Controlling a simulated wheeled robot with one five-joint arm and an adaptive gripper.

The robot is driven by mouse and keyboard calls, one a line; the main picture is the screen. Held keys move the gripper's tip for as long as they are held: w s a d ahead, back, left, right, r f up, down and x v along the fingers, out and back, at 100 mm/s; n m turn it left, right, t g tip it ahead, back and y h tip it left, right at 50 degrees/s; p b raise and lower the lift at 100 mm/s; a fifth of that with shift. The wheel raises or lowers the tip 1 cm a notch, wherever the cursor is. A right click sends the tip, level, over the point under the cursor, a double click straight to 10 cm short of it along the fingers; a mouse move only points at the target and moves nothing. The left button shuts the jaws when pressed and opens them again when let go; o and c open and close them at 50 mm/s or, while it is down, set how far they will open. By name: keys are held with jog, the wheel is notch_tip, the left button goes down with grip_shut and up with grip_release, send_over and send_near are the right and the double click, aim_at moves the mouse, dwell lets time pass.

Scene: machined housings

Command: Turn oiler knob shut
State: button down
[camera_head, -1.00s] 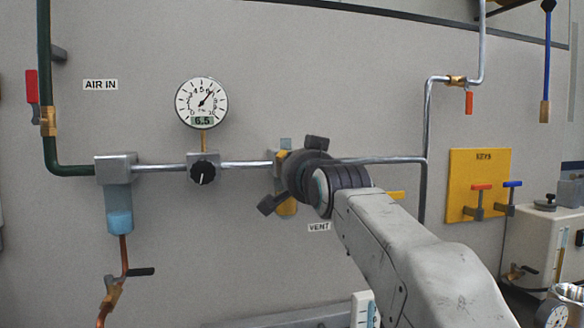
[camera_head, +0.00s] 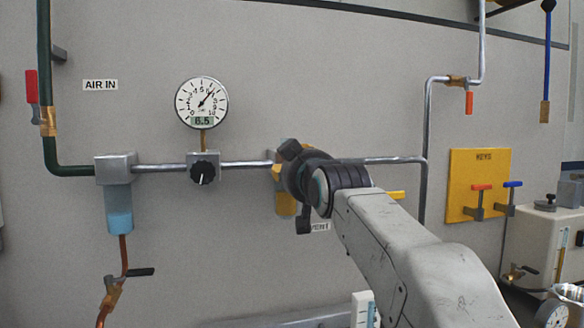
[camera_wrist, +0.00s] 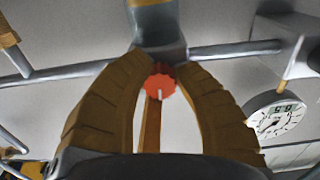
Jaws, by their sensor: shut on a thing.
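The oiler knob (camera_wrist: 160,86) is a small orange-red ridged disc with a white mark, seen in the wrist view. My gripper (camera_wrist: 163,72) is shut on it, with one tan finger on each side. A grey-blue part of the oiler (camera_wrist: 155,28) rises beyond the knob in the wrist view. My gripper hides the knob and most of the oiler there.
A dial gauge (camera_head: 202,102) reading 6.5 and a black regulator knob (camera_head: 203,172) are to the left on the same grey pipe. A filter with a blue bowl (camera_head: 119,210) is farther left. A yellow key board (camera_head: 462,180) is on the right.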

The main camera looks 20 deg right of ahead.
jog(key=shift+r+n, duration=0.3)
jog(key=shift+n, duration=0.4)
jog(key=c, duration=1.4)
grip_release()
jog(key=shift+c, duration=0.2)
jog(key=o, duration=0.5)
jog(key=shift+f, duration=0.2)
jog(key=shift+s, duration=0.1)
jog(key=s, duration=1.1)
jog(key=shift+s, duration=0.4)
